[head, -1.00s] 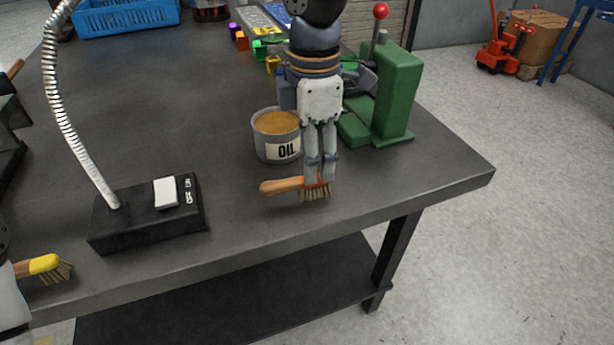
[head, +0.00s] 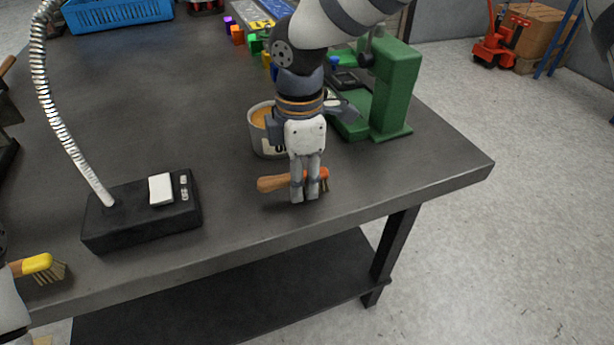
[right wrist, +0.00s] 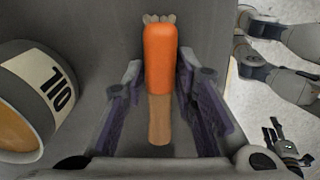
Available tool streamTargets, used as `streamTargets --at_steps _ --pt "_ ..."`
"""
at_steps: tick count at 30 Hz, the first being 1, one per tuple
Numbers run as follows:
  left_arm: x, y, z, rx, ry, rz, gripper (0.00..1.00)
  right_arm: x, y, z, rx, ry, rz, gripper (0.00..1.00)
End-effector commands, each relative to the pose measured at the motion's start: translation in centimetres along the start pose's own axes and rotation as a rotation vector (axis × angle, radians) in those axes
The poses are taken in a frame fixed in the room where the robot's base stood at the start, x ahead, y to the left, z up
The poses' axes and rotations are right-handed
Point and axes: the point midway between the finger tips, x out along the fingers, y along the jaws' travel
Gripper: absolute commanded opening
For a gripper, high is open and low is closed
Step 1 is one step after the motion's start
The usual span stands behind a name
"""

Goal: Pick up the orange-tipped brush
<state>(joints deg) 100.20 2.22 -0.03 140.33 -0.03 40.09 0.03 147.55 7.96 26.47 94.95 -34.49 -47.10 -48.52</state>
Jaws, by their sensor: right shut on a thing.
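The orange-tipped brush (head: 274,184) has a wooden handle pointing left and an orange end at the right, near the table's front edge. My right gripper (head: 305,198) comes down from above and is shut on it, its fingers crossing in front of the orange part. The fingers hide most of the bristles. In the right wrist view the brush (right wrist: 160,70) lies between the two fingers of the gripper (right wrist: 163,105). I cannot tell whether the brush touches the table. Part of my left arm shows at the lower left edge, without its gripper.
An oil can (head: 258,135) stands just behind my right gripper, with a green press (head: 394,90) at the back right. A yellow-tipped brush (head: 37,264) is at the lower left. A black lamp base (head: 140,225) stands left of the orange-tipped brush.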

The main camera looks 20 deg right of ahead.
Motion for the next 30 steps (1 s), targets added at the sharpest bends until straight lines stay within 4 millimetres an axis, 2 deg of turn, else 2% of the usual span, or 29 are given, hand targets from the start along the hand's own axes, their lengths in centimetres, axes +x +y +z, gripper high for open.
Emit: streamTargets --at_steps 7,10,12,18,21,24,30 --pt "-0.1 0.0 -0.1 0.000 0.003 0.000 0.40 -0.6 0.1 0.0 0.001 0.001 0.003 0.00" --pt "-0.3 0.0 -0.2 0.000 0.009 0.000 0.40 -2.2 0.1 0.0 0.002 0.001 0.005 0.00" --pt "-0.7 0.0 -0.4 0.000 0.019 0.001 0.40 -4.0 -0.1 -0.1 0.002 0.001 0.008 0.00" --pt "-3.0 0.1 -1.8 0.000 0.090 0.004 0.40 -10.2 -4.8 -1.5 0.000 0.000 0.020 0.00" --pt "-4.0 0.1 -2.4 0.000 0.121 0.005 0.40 -11.5 -8.1 -2.5 -0.003 -0.002 0.016 0.00" --pt "-4.7 0.1 -2.8 0.000 0.144 0.006 0.40 -12.4 -10.4 -3.3 -0.001 -0.001 0.014 0.00" --pt "-4.9 0.1 -2.9 0.000 0.150 0.006 0.40 -13.0 -13.0 -4.2 0.001 0.000 0.002 0.00"
